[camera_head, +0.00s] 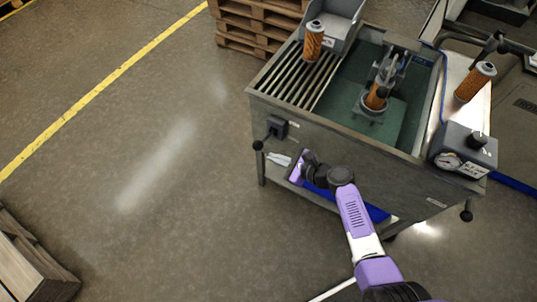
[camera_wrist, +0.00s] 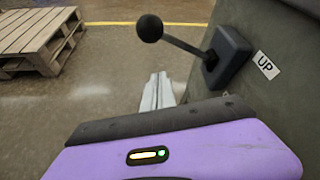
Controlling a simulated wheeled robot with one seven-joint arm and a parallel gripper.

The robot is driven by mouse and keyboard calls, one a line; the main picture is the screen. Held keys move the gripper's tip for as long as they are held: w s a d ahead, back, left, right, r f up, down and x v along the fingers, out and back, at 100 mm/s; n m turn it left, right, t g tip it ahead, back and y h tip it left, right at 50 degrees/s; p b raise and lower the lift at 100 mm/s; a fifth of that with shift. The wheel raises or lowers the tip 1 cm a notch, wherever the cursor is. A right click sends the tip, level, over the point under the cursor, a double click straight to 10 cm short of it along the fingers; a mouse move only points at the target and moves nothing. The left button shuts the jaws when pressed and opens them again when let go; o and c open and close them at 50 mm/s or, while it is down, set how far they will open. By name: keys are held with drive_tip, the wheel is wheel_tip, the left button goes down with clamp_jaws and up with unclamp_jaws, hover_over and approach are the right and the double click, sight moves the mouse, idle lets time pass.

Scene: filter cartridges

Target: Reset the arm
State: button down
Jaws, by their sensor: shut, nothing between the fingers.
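My gripper (camera_head: 277,160) is low in front of the workbench (camera_head: 345,148), at its left front corner and below the top edge. Its pale fingers are shut and empty. In the wrist view my gripper (camera_wrist: 158,92) shows beyond the purple wrist housing, beside a lever with a black ball knob (camera_wrist: 149,28). The lever comes from a dark box (camera_wrist: 228,56) next to a white "UP" label (camera_wrist: 265,65). In the head view the same knob (camera_head: 258,146) sits just left of and above the fingers. The fingers look apart from the lever.
Orange filter cartridges stand on the slatted rack (camera_head: 313,40), in the bench fixture (camera_head: 376,97) and at the right side (camera_head: 475,82). A gauge box (camera_head: 465,150) is at the right front corner. A blue bin (camera_head: 376,213) is below.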

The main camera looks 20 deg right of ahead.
drive_tip(key=v, duration=0.7)
drive_tip(key=shift+d+r, duration=0.1)
drive_tip(key=w+d+r+n+t+h, duration=0.1)
drive_tip(key=w+d+n+h, duration=0.15)
drive_tip(key=d, duration=0.25)
drive_tip(key=s+d+r+n+h, duration=0.2)
drive_tip(key=s+r+n+h, duration=0.35)
drive_tip(key=s+n, duration=0.4)
drive_tip(key=s+a+r+n, duration=0.4)
drive_tip(key=s+r+n, duration=0.1)
drive_tip(key=s, duration=0.3)
drive_tip(key=s+a+r+n+t+y, duration=0.1)
drive_tip(key=s+a+r+n, duration=0.3)
drive_tip(key=s+r, duration=0.3)
drive_tip(key=s+a+r+n+t, duration=0.1)
drive_tip(key=s+a+r+n, duration=0.3)
drive_tip(key=s, duration=0.6)
drive_tip(key=shift+r+n+y, duration=0.3)
drive_tip(key=shift+r+n, duration=0.6)
drive_tip(key=shift+r, duration=0.35)
